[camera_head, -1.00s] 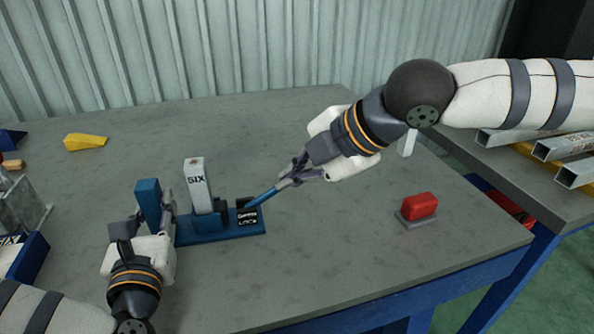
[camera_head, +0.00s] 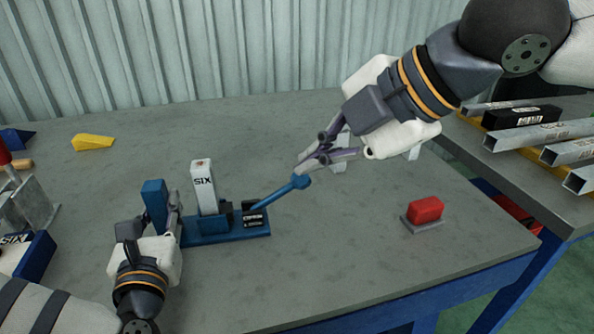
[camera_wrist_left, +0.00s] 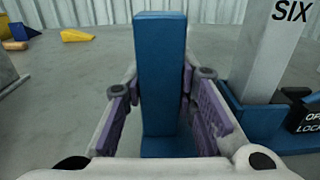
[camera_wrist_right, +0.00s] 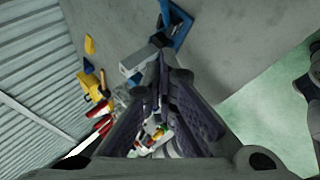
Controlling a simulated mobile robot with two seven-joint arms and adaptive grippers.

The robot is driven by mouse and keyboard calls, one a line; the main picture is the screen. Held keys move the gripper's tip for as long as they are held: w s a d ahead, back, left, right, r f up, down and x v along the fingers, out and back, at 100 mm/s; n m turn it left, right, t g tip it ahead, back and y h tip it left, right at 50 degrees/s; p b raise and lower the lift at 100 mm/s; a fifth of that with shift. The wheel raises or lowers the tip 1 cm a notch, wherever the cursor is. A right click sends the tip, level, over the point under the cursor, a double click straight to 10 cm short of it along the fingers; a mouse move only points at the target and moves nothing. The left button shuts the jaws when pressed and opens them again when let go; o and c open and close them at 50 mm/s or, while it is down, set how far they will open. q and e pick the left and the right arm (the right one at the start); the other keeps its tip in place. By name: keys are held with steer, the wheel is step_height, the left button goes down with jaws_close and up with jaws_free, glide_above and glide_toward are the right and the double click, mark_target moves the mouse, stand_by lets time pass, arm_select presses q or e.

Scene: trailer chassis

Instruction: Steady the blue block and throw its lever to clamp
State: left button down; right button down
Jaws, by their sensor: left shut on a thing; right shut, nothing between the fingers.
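The blue block (camera_head: 212,235) sits on the table with a blue upright post (camera_head: 153,205) at its left end. A pale square tube marked SIX (camera_head: 204,186) stands upright in it. Its blue lever (camera_head: 275,198) slants up and right from a black labelled part (camera_head: 256,217) to a rounded end. My left gripper (camera_head: 153,222) is shut on the blue post; the left wrist view shows a finger on each side of the post (camera_wrist_left: 161,65). My right gripper (camera_head: 306,161) is shut and empty, with its fingertips just above the lever's end; whether they touch cannot be told.
A red block on a grey base (camera_head: 423,212) lies to the right. A yellow wedge (camera_head: 93,142) lies at the back left, with metal parts at the left edge. Metal tubes (camera_head: 540,135) lie on the right-hand table. The table front is clear.

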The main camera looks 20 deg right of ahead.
arm_select(q)
steer(key=shift+f, duration=0.1)
arm_select(e)
steer(key=v, duration=0.3)
steer(key=shift+a, duration=0.1)
steer(key=a+f+n+h, duration=0.1)
steer(key=a+n+h, duration=0.2)
steer(key=n+h, duration=0.5)
steer(key=h, duration=0.1)
glide_toward(280, 193)
steer(key=w+d+f, duration=0.1)
steer(key=d+f, duration=0.2)
steer(key=d, duration=0.1)
steer(key=shift+w+d+f, duration=0.1)
steer(key=shift+w+f, duration=0.15)
steer(key=shift+w, duration=0.3)
